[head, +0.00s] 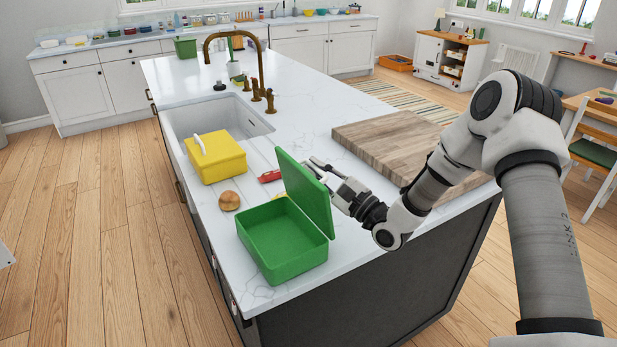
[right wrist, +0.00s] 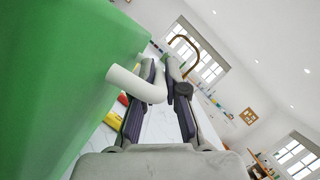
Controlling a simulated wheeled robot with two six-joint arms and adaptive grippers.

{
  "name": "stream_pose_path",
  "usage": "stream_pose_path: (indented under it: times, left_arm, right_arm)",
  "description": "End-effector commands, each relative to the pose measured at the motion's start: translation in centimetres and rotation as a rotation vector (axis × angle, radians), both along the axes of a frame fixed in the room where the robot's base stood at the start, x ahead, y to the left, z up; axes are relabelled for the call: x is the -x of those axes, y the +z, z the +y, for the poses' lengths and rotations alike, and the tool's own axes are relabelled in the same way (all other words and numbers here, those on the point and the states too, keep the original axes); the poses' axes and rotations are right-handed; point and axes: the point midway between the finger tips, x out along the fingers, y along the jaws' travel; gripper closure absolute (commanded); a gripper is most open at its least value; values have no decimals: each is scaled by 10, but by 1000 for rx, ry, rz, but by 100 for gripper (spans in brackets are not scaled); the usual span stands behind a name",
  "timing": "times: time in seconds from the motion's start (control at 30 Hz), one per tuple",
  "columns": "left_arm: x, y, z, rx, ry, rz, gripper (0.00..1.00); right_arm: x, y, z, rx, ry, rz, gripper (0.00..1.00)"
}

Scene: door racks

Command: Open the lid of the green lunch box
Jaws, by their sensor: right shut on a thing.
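The green lunch box (head: 283,243) stands on the white island counter near its front end. Its lid (head: 305,190) is open and stands nearly upright on the box's right edge, so the empty-looking inside shows. My right gripper (head: 319,167) is at the far side of the lid, shut on the lid's white handle; the lid hides the handle in the head view. In the right wrist view, the white handle (right wrist: 138,84) sticks out from the green lid (right wrist: 60,80) between the fingers (right wrist: 163,72). My left gripper is not in view.
A yellow box (head: 216,160) with a white handle, a bread roll (head: 229,201) and a red object (head: 270,176) lie behind the lunch box. A wooden board (head: 390,145) lies to the right. The sink (head: 215,122) and brass faucet (head: 260,65) are farther back.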

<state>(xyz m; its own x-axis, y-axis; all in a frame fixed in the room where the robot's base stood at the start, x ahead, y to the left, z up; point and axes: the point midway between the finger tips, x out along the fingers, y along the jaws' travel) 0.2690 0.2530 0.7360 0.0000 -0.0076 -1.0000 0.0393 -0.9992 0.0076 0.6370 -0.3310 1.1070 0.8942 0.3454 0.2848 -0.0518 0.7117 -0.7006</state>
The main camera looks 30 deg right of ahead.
Motion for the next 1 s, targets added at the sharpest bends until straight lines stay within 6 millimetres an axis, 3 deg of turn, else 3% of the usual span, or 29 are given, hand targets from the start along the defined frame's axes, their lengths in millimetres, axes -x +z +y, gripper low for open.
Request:
stream_pose_path:
  times: [0.63, 0.67, 1.0]
  left_arm:
    - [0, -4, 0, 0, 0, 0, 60]
    - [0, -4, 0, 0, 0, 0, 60]
    - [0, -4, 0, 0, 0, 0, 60]
  right_arm:
    - [0, -4, -7, 4, 0, 5, 100]
    - [0, -4, -7, 4, 0, 5, 78]
    - [1, -4, -8, 2, 0, 4, 77]
